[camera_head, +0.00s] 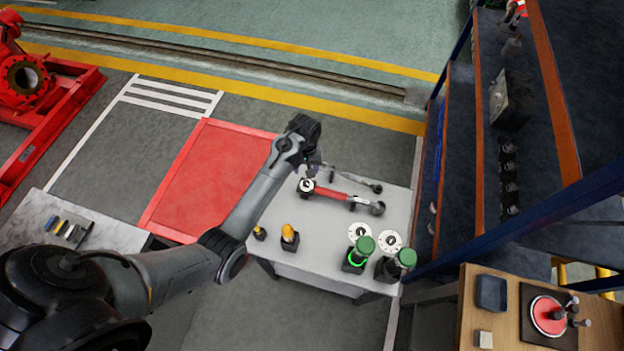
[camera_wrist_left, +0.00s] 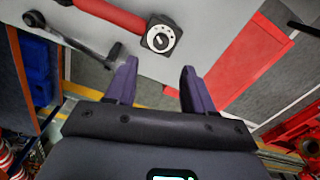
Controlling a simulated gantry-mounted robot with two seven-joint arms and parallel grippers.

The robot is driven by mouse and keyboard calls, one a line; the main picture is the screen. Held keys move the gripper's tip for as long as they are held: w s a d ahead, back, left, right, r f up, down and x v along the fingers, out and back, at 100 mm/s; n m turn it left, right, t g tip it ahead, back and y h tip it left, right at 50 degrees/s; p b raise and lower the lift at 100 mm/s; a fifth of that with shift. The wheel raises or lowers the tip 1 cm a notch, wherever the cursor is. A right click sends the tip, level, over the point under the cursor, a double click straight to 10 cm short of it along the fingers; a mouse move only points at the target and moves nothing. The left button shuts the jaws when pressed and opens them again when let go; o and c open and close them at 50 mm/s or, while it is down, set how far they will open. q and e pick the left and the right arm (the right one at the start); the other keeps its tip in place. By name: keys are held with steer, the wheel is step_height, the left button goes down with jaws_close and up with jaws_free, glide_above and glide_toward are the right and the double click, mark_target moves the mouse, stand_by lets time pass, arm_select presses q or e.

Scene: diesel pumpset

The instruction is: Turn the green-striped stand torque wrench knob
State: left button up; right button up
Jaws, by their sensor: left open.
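A red-handled torque wrench (camera_head: 332,193) lies on the white table, with a round white-and-black knob (camera_head: 306,185) at its left end. In the left wrist view this knob (camera_wrist_left: 159,39) sits on a dark square block at the end of the red handle (camera_wrist_left: 112,14). A second, grey wrench (camera_head: 352,178) lies behind it; it also shows in the left wrist view (camera_wrist_left: 68,37). I cannot make out a green stripe on either wrench's stand. My left gripper (camera_wrist_left: 158,72) is open and empty, with the knob ahead of its fingertips and apart from them. My right gripper is out of view.
Two green-capped devices (camera_head: 365,244) (camera_head: 407,258) with white dials stand at the table's front right, one with a lit green ring. Two small yellow-topped items (camera_head: 289,234) (camera_head: 260,232) stand at its front left. A tall blue-framed shelf (camera_head: 455,150) rises to the right.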

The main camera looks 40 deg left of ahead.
mark_target(307, 182)
arm_select(q)
step_height(307, 182, down, 9)
steer(key=shift+r+b, duration=0.1)
steer(key=shift+b, duration=0.3)
jaws_close()
stand_by(0.4)
